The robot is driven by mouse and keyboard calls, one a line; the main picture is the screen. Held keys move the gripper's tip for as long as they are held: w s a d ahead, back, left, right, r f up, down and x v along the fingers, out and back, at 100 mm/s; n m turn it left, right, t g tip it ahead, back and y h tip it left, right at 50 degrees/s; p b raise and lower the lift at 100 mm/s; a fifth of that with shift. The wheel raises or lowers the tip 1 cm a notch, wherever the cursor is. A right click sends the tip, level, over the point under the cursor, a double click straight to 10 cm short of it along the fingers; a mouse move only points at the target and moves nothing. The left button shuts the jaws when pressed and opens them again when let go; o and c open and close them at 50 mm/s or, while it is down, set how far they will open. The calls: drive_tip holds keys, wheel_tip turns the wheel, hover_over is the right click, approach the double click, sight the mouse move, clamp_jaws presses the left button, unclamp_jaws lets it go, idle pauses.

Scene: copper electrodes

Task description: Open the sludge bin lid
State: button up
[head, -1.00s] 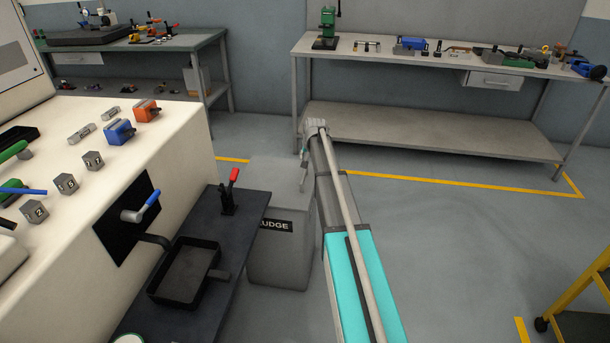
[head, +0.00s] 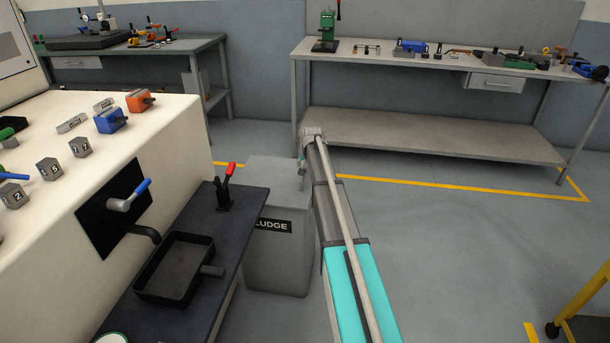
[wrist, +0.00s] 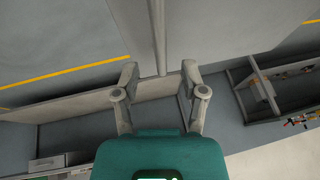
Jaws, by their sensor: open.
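The sludge bin (head: 272,262) is a grey box standing on the floor in the head view. Its black label shows "LUDGE", the first letter hidden by the bench. Its grey top (head: 268,180) looks flat and closed; my arm covers its right side. My gripper (head: 302,172) shows small and partly hidden over the right part of that top. In the wrist view my gripper (wrist: 160,74) is open, its two fingers apart. A grey bar (wrist: 158,35) runs down the picture and ends between the fingers. I cannot tell whether it touches them or what it belongs to.
A dark bench (head: 240,215) with a red-handled clamp (head: 226,186) and a black tray (head: 152,291) stands close left of the bin. A long workbench (head: 415,140) stands behind. Floor to the right is clear up to a yellow-framed cart (head: 580,305).

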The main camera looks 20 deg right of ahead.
drive_tip(key=shift+b+x, duration=1.25)
drive_tip(key=shift+x, duration=0.4)
drive_tip(key=shift+c, duration=0.2)
clamp_jaws()
